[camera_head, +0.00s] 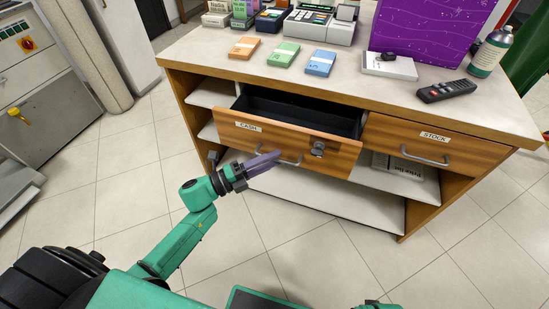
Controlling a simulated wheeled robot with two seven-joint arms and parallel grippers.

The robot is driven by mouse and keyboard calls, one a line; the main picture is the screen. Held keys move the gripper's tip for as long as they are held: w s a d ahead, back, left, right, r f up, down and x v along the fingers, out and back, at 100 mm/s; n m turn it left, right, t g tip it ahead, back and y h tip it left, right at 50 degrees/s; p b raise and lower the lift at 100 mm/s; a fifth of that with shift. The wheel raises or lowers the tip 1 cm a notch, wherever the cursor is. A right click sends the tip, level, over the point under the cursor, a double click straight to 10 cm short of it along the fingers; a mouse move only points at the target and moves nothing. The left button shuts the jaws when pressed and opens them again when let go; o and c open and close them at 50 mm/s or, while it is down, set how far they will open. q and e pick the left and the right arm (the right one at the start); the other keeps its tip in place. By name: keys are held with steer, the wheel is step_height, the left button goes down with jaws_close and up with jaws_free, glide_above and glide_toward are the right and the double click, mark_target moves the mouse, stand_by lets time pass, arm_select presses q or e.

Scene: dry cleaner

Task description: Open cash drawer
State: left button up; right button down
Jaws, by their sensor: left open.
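The wooden drawer labelled CASH (232,124) stands pulled out from the counter, and its dark inside (300,112) shows from above. Its front carries a grey bar handle (292,161) and a metal lock piece (318,147). My left gripper (275,157) is open at the left part of the handle, in front of the drawer face. I cannot tell whether its fingers touch the handle. The fingers hide part of the handle and the lower drawer front. My right gripper is not in view.
A shut drawer labelled STOCK (434,148) is on the right. The counter top (215,60) holds banknote stacks (283,54), a cash register (322,22), a purple box (430,30), a remote (446,91) and a bottle (490,53). The tiled floor in front is clear.

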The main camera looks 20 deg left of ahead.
arm_select(q)
steer(key=shift+w+d+r, duration=0.1)
steer(key=shift+w+d, duration=0.3)
jaws_close()
stand_by(1.2)
